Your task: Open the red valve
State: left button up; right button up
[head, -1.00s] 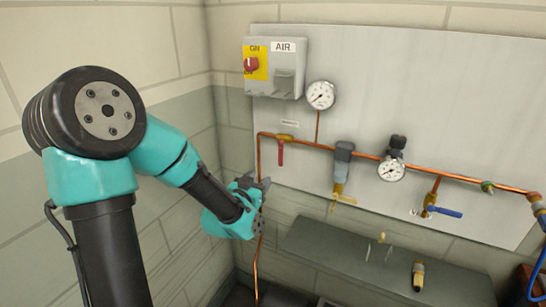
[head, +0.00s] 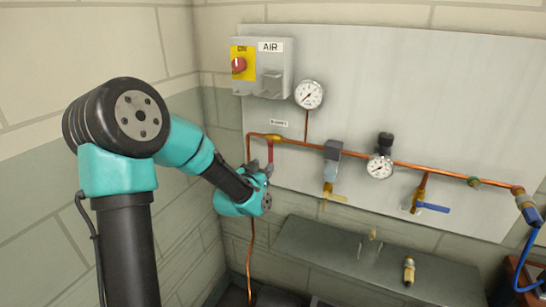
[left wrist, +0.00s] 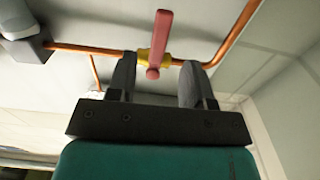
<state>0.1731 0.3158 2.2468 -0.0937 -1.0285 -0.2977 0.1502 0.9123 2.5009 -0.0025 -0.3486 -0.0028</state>
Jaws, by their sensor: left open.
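The red valve handle (head: 270,153) hangs down from its brass valve body (head: 266,138) on the copper pipe, at the left of the board. In the left wrist view the red handle (left wrist: 160,45) and the yellow valve body (left wrist: 147,57) show just beyond the fingers. My left gripper (head: 265,169) is at the lower end of the handle. In the left wrist view my left gripper (left wrist: 157,75) is open, and the handle lies between the lines of its two fingers, nearer the left one. I cannot tell whether it touches the handle. My right gripper is not in view.
The copper pipe (head: 355,155) runs across the grey board (head: 420,90). A gauge (head: 309,95), a regulator (head: 332,165) and a blue-handled valve (head: 432,207) stand to the right. An AIR switch box (head: 264,70) is above. A grey shelf (head: 340,260) is below.

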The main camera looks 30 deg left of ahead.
aim_at(270, 159)
pick_arm(q)
jog(key=w, duration=0.8)
jog(key=shift+w+a, duration=0.35)
jog(key=shift+a, duration=0.05)
grip_shut()
